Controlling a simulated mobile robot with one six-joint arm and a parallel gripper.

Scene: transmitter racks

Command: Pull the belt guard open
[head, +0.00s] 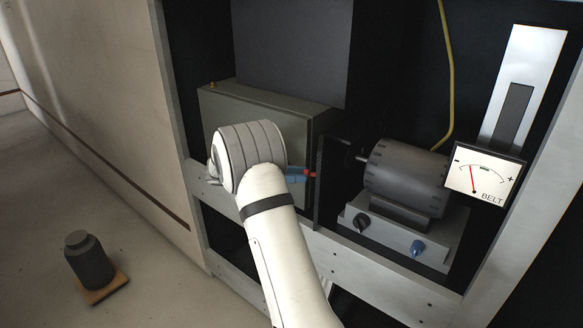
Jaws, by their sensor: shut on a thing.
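A narrow dark mesh panel, which looks like the belt guard (319,190), stands nearly edge-on between the grey-green box and the motor. My white wrist and forearm hide part of the box and most of the gripper. The grey motor (405,180) sits right of the guard, with its shaft pointing toward it. I cannot make out a belt.
The grey-green box (240,108) stands behind my wrist. A metal rail (375,270) crosses the rack below. A BELT meter (484,178) hangs at right, its needle left of centre. A dark jar (88,259) stands on the floor at left.

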